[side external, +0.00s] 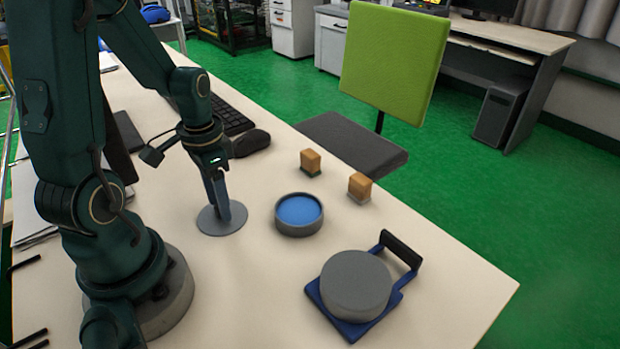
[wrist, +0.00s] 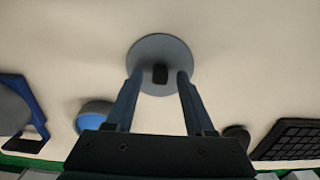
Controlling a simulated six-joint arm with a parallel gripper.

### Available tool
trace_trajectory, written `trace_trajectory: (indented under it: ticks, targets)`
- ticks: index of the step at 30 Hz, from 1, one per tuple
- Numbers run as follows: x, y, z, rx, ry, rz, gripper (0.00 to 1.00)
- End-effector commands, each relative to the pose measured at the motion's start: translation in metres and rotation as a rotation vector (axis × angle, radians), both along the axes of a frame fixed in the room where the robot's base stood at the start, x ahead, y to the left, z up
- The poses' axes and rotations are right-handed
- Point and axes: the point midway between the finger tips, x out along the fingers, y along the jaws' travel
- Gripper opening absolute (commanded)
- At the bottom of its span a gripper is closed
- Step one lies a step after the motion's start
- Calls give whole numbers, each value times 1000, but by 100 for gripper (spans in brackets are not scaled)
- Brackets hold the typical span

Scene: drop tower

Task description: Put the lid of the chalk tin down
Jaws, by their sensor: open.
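The lid (side external: 208,224) is a thin grey disc that lies flat on the table; in the wrist view the lid (wrist: 160,45) has a small black knob (wrist: 160,74) at its middle. My gripper (side external: 222,205) points down over the lid. In the wrist view my gripper (wrist: 160,78) is open, with one finger on each side of the knob and a gap on both sides. The fingers hide the knob in the side view. The round grey tin (side external: 298,230) stands open to the right of the lid, its inside blue; part of it shows in the wrist view (wrist: 95,112).
A grey cylinder (side external: 356,287) sits on a blue tray (side external: 350,331) with a black handle, near the table's right edge. Two wooden blocks (side external: 310,160) (side external: 359,186) stand behind the tin. A mouse (side external: 250,143) and keyboard (side external: 230,115) lie behind my gripper.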

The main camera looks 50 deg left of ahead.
Motion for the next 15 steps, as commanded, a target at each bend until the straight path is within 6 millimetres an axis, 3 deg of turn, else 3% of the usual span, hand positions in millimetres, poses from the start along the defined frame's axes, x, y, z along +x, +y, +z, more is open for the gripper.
trace_trajectory:
  ticks: [5,15]
  targets:
    - [2,1,11,5,-6,0,54]
    - [1,1,69,6,-9,0,54]
